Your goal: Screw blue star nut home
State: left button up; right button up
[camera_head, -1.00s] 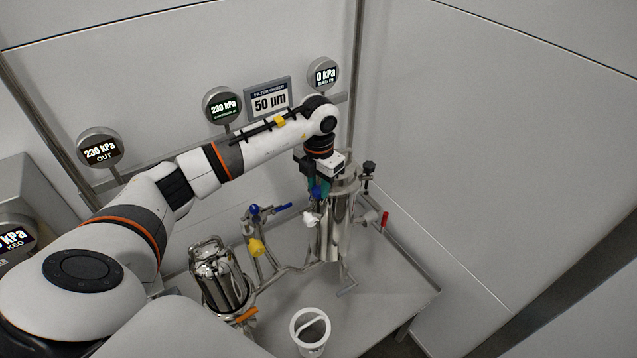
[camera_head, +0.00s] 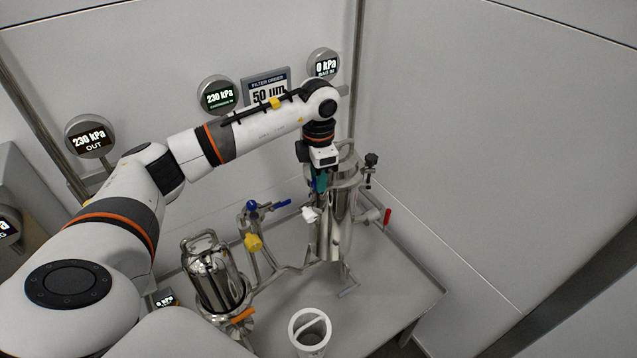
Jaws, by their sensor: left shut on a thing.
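My left gripper (camera_head: 317,184), with teal fingers, points down at the rim of the tall steel filter vessel (camera_head: 338,236), on its left side. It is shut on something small. The blue star nut cannot be made out clearly now; the fingers hide most or all of that spot, where a blue knob showed earlier. A white star nut (camera_head: 310,214) hangs just below the fingers, and a black star nut (camera_head: 371,159) stands at the vessel's right side. My right gripper is out of view.
A shiny steel canister (camera_head: 212,272) and a pipe with blue-handled (camera_head: 274,208) and yellow (camera_head: 254,242) valves stand left of the vessel. A red handle (camera_head: 387,216) is at the right. A white bucket (camera_head: 310,330) stands in front. The bench's front right is clear.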

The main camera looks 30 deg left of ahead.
pick_arm(q)
jog(key=m+b, duration=0.4)
jog(key=m, duration=0.2)
jog(key=shift+m, duration=0.3)
jog(key=m+b, duration=0.1)
jog(key=m, duration=0.2)
jog(key=shift+b, duration=0.35)
jog(key=shift+m+b, duration=0.55)
jog(key=shift+m, duration=1.05)
jog(key=shift+r, duration=0.1)
jog(key=o, duration=1)
